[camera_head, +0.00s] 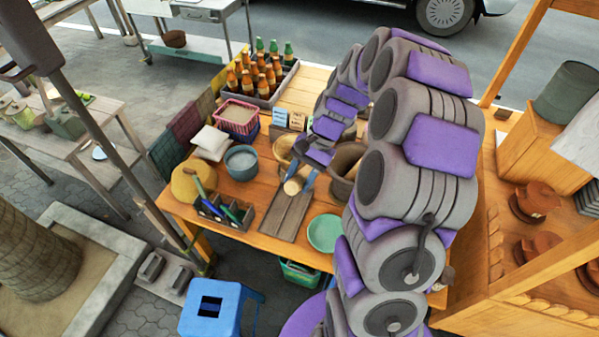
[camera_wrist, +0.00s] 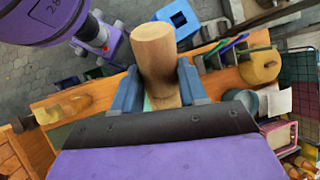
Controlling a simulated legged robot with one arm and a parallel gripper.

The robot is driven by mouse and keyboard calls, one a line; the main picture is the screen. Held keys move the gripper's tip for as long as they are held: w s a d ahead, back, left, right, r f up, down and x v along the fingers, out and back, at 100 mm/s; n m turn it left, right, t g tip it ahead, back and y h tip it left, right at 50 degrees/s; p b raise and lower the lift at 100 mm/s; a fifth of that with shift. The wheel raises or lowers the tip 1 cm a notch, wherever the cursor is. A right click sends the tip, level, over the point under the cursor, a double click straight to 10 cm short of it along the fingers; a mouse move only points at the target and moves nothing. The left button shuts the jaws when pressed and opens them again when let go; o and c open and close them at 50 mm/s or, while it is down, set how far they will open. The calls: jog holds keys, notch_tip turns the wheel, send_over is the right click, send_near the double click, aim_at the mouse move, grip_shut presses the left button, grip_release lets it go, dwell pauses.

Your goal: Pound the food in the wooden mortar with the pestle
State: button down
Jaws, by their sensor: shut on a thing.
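My gripper (camera_head: 300,181) is above the wooden table, with its blue fingers closed on the pestle. The pestle (camera_head: 291,187) is pale wood with a rounded end. In the wrist view the pestle (camera_wrist: 154,50) is clamped between the fingers of my gripper (camera_wrist: 160,88), its thick end toward the top of the picture. A tan mortar-like bowl (camera_head: 283,145) shows just behind my gripper, partly covered by it. A darker brown mortar (camera_head: 343,186) stands to the right, partly behind my arm. I cannot see food inside either vessel.
A cutting board (camera_head: 285,216) lies in front of the gripper, with a green plate (camera_head: 324,232) to its right. A grey-blue pot (camera_head: 241,162), a utensil box (camera_head: 224,212) and a pink basket (camera_head: 238,117) stand left. A bottle crate (camera_head: 262,80) is at the back.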

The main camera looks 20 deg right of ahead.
jog(key=shift+m+g+y+p, duration=0.3)
jog(key=shift+g+y+p, duration=0.85)
jog(key=shift+y, duration=0.25)
jog(key=w+a+f+m+t+h+b, duration=0.1)
jog(key=w+a+f+m+t+b, duration=0.3)
jog(key=w+m+b, duration=0.4)
jog(key=w+a+f+m+t+h+b, duration=0.1)
jog(key=w+a+f+m+t+b, duration=0.25)
jog(key=w+t, duration=0.5)
jog(key=shift+s+d+f+m+t+h+b, duration=0.2)
jog(key=shift+f+m+h+b, duration=0.5)
jog(key=shift+m+h+b, duration=0.9)
jog(key=shift+s+a+f+m+t+h+b, duration=0.2)
jog(key=shift+f+m+h+b, duration=0.7)
jog(key=shift+m, duration=1.35)
jog(key=shift+d+f+m+t+h+b, duration=0.1)
jog(key=shift+f+m+t+h+b, duration=0.3)
jog(key=shift+m+h+b, duration=0.95)
jog(key=shift+f+m+y, duration=0.1)
jog(key=shift+m+y, duration=0.25)
jog(key=shift+m, duration=0.2)
jog(key=c, duration=1.2)
grip_release()
grip_shut()
